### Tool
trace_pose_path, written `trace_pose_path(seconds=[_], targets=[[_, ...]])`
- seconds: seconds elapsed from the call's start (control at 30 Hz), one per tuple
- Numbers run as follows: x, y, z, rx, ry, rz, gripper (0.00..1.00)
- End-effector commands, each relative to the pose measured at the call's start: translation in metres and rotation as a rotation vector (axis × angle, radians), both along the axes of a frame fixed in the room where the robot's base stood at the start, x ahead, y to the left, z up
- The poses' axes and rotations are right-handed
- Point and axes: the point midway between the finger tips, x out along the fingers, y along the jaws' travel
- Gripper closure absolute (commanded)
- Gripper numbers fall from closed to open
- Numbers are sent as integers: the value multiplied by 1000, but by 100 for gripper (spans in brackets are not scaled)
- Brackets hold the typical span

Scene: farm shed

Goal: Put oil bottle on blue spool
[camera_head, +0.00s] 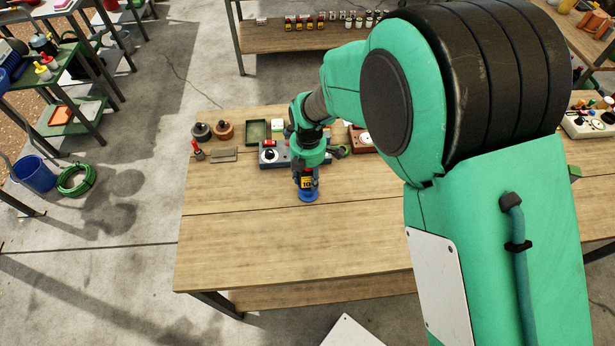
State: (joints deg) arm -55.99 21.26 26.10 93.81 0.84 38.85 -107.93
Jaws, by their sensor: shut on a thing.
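The oil bottle (307,183), dark with a yellow label and some red, is upright near the middle of the wooden table. My gripper (306,172) points down from above and is shut on its upper part. The blue spool (308,197) shows directly below the bottle, with its round rim visible around the bottle's foot. I cannot tell whether the bottle touches the spool or hangs just above it. The fingertips are small and partly hidden by the wrist.
The table's front is clear. My arm hides its right side.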

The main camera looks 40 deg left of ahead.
Motion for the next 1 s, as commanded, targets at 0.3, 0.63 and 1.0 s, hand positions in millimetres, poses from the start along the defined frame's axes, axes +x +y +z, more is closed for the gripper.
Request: trace_pose_path(seconds=[0.3, 0.63, 1.0], targets=[[0, 0, 0, 1, 0, 0, 92], [0, 0, -2, 1, 0, 0, 41], [1, 1, 6, 3, -2, 0, 41]])
